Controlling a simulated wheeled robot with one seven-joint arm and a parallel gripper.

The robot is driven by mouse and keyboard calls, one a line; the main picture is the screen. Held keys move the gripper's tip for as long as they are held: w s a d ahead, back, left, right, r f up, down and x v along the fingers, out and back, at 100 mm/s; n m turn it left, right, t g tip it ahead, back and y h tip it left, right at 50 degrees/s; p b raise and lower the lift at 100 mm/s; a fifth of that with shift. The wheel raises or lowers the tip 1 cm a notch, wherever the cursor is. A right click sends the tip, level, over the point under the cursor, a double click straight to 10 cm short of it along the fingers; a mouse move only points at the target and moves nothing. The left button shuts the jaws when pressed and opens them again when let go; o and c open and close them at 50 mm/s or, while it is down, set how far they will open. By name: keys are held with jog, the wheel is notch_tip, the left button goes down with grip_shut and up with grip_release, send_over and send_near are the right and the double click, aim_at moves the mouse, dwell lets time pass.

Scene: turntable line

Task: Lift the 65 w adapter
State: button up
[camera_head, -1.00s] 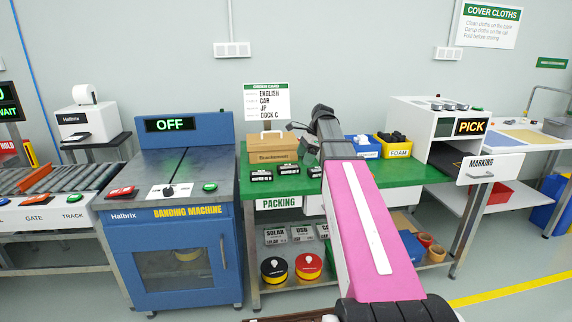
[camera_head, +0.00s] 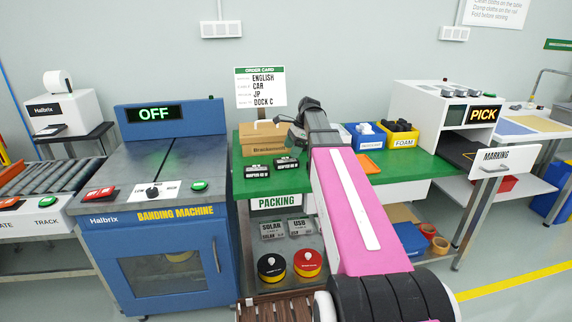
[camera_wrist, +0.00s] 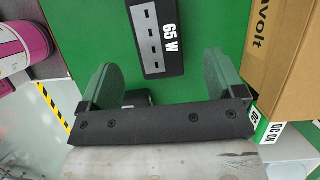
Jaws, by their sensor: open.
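In the head view my gripper (camera_head: 297,132) is over the packing table, largely hidden by my arm. Two black labelled items (camera_head: 257,172) (camera_head: 287,163) lie nearby; their small print is unreadable.
A cardboard box (camera_wrist: 288,60) stands close to the right finger; it also shows in the head view (camera_head: 262,140). A dark object (camera_wrist: 138,97) is partly hidden behind the gripper. Blue (camera_head: 366,136) and yellow (camera_head: 398,137) bins stand right of my arm. Green tabletop (camera_wrist: 85,25) is clear left of the adapter.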

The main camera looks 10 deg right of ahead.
aim_at(288, 159)
jog(key=shift+x, duration=2.8)
jog(key=shift+d, duration=0.15)
jog(key=c, duration=1.1)
